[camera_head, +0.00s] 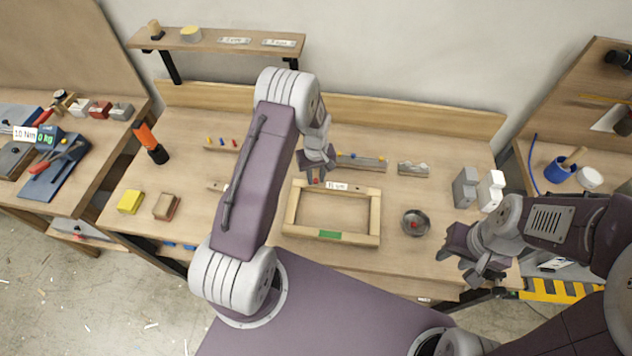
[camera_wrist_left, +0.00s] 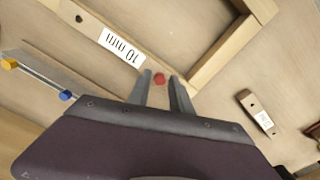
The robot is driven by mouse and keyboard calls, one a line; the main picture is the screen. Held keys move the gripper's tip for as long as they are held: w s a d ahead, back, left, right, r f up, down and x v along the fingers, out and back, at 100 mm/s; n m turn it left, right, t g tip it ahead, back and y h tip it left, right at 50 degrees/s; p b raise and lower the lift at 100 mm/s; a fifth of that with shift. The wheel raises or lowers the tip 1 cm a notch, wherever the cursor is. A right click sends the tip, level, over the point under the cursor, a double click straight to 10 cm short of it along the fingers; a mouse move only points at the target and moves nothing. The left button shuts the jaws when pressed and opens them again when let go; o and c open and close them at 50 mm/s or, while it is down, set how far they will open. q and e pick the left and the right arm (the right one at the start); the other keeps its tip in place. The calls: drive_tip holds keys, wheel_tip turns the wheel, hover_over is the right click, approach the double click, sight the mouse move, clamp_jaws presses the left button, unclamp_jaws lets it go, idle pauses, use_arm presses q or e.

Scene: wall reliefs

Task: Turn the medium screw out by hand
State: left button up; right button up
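A wooden frame (camera_head: 375,215) lies on the bench with a "10 mm" label on its back rail. A screw with a red head (camera_wrist_left: 159,79) shows at that rail near the frame's corner, and also in the head view (camera_head: 316,180). The frames do not show whether it is the medium one. My left gripper (camera_wrist_left: 160,76) is over it, fingers apart, one on each side of the red head. I see gaps beside the head. In the head view, my left gripper (camera_head: 317,172) points down at the back rail. My right gripper (camera_head: 455,268) hangs empty at the front right, fingers apart.
A metal bowl (camera_head: 416,224) with something red in it stands right of the frame. Racks with coloured pieces (camera_head: 221,145) (camera_head: 360,161) stand behind. A yellow block (camera_head: 130,201) and a brown block (camera_head: 166,206) lie at the left. Grey-white blocks (camera_head: 490,190) stand at the right.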

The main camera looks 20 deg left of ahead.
use_arm(q)
drive_tip(key=m, duration=0.3)
drive_tip(key=shift+m, duration=0.4)
drive_tip(key=m, duration=0.4)
drive_tip(key=shift+m, duration=0.3)
clamp_jaws()
drive_tip(key=n, duration=0.4)
drive_tip(key=shift+n, duration=0.6)
drive_tip(key=n, duration=0.3)
drive_tip(key=shift+n, duration=1.1)
